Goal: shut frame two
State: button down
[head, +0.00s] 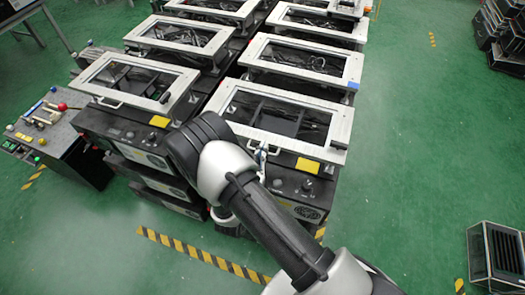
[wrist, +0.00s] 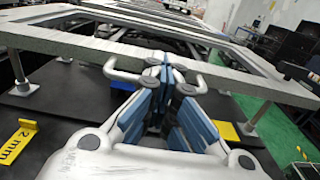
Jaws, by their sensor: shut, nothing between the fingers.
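A light grey rectangular frame (head: 229,88) sits on the front right fixture in the head view, with its window over the dark box. No number on it can be read. In the wrist view the frame (wrist: 75,43) stands on metal posts (wrist: 22,72), raised above the black top. Its white handle (wrist: 118,74) sticks out from the near bar. My gripper (wrist: 165,72) is shut, with its blue-padded fingers meeting at the handle's middle; contact cannot be told. In the head view my gripper (head: 262,154) is at the frame's near edge, partly hidden by my arm.
A neighbouring framed fixture (head: 135,80) stands to the left, and several more stand behind. A yellow tag reading 2 mm (wrist: 17,141) lies at left in the wrist view. A control bench (head: 60,145) is at far left.

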notch_tip(320, 180, up, 2)
jog(key=p, duration=0.2)
jog(key=shift+r+g+p, duration=0.2)
jog(key=shift+g+p, duration=0.1)
jog(key=shift+g, duration=0.1)
jog(key=shift+f, duration=0.2)
jog(key=c, duration=2.3)
grip_release()
jog(key=o, duration=2.2)
jog(key=shift+w+d, duration=0.1)
jog(key=shift+w, duration=0.05)
jog(key=shift+y, duration=0.3)
